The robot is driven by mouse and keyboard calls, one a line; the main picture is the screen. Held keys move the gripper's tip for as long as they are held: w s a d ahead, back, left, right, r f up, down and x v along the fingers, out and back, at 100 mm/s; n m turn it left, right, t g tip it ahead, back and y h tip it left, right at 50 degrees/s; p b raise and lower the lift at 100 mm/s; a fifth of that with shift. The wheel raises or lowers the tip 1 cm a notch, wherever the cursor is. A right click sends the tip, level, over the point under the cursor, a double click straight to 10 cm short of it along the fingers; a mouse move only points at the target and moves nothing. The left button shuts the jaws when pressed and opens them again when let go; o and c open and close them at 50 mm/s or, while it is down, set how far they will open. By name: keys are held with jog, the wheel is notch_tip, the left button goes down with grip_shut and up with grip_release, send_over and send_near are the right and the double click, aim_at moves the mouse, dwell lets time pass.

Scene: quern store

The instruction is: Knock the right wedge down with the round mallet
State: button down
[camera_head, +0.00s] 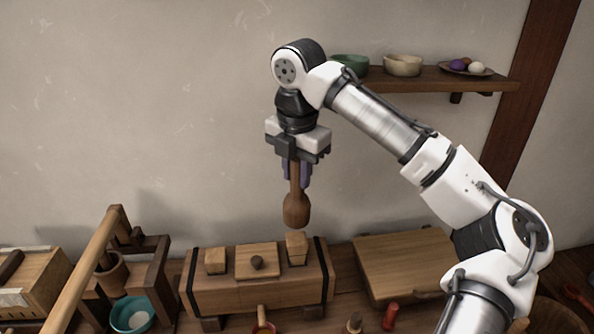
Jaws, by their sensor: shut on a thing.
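My gripper (297,172) points down and is shut on the handle of the round mallet (296,209). The mallet hangs head down, close to upright. Its rounded brown head is just above the right wedge (297,250); I cannot tell whether a small gap is left between them. The right wedge stands up from the wooden press block (253,297), which has dark bands near its ends. The left wedge (215,262) looks lower than the right one. A plate with a dark knob (257,262) sits between the wedges.
A wooden frame with a long lever (93,258) and a teal bowl (132,315) stand left of the block. A flat wooden board (406,262) lies to the right. A red peg-like thing (390,317) is at the front. A wall shelf (440,79) holds bowls behind my arm.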

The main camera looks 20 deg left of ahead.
aim_at(297, 198)
notch_tip(297, 198, down, 7)
jog(key=b, duration=0.3)
jog(key=shift+s+r, duration=0.1)
jog(key=shift+r, duration=0.1)
jog(key=shift+r+p, duration=0.5)
jog(key=shift+r, duration=0.1)
jog(key=shift+r+p, duration=1.5)
jog(key=shift+r, duration=0.15)
jog(key=shift+f, duration=0.2)
